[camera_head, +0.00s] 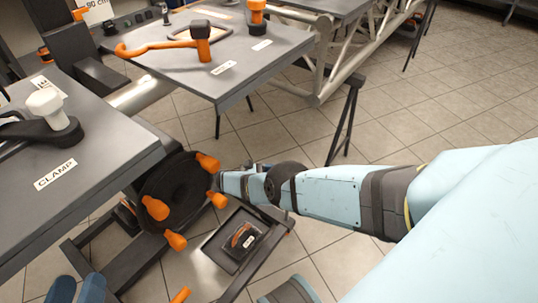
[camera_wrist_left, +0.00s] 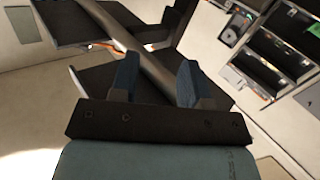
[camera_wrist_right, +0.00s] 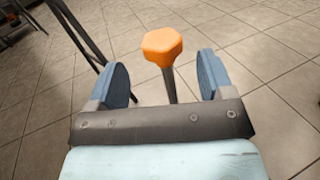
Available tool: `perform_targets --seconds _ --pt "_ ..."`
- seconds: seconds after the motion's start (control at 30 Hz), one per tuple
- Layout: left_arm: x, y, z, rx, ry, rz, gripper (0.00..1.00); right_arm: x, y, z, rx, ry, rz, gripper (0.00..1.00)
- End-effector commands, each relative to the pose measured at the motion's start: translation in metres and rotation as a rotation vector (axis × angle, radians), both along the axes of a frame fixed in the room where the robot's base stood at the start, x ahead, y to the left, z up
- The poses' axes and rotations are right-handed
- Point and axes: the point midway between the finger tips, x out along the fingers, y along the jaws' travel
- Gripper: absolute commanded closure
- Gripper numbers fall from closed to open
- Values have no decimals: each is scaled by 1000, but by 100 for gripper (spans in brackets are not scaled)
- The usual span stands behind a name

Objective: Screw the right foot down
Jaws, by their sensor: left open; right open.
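A dark round handwheel (camera_head: 180,192) with several orange knobs sits beside the near table's edge in the head view; I cannot tell which part is the right foot. My right arm reaches in from the right, and its gripper (camera_head: 219,184) is beside the wheel's right side, partly hidden. In the right wrist view an orange knob (camera_wrist_right: 162,46) on a dark stem stands between the open fingers of that gripper (camera_wrist_right: 164,82), with gaps on both sides. My left gripper (camera_head: 77,290) is at the bottom left, its blue fingers apart. In the left wrist view it (camera_wrist_left: 157,82) is open, with a grey tube (camera_wrist_left: 145,62) beyond.
The near table (camera_head: 100,190) has a CLAMP label and a white-knobbed clamp (camera_head: 45,103). A dark tray (camera_head: 240,238) is low beside the wheel. Tiled floor is open at right.

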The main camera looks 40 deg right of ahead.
Motion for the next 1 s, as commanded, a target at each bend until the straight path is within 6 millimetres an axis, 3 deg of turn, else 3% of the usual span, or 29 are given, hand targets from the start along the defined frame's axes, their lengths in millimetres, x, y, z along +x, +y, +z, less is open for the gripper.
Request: perform_targets --seconds 0.4,1.0 --pt "11 6 -2 65 -107 4 57 10 16 -4 4 -4 3 26" --pt "13 8 2 86 -147 3 57 9 13 1 -5 0 -9 26"
